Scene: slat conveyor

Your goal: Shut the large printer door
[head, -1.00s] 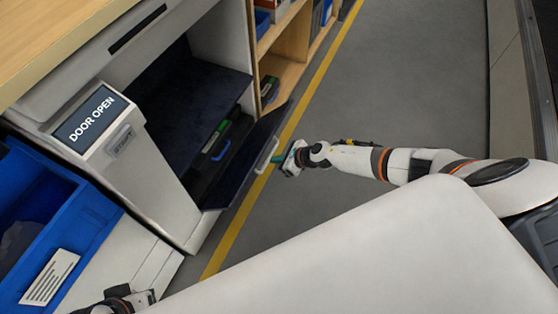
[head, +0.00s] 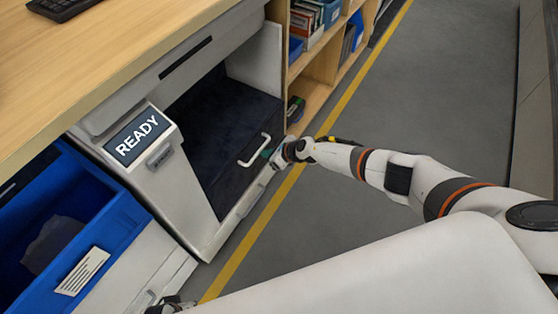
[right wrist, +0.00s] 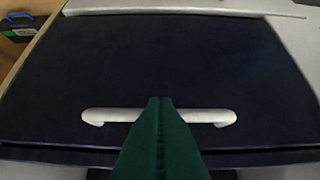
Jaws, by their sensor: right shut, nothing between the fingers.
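The large printer door (head: 231,135) is a dark panel with a pale bar handle (head: 256,150). It stands closed over the printer's front opening, and the printer display (head: 137,135) reads READY. My right gripper (head: 267,155) is at the door, close by the handle. In the right wrist view its green fingers (right wrist: 160,110) are together and empty, pointing at the door (right wrist: 165,60) and overlapping the middle of the handle (right wrist: 108,115). I cannot tell whether they touch it. Part of my left gripper (head: 172,305) shows at the bottom edge; its fingers are not clear.
A wooden counter (head: 120,60) lies above the printer. A blue bin (head: 105,225) with a white label stands at the left. A wooden shelf (head: 322,65) with books and boxes is beyond the door. The floor right of the yellow line (head: 340,100) is clear.

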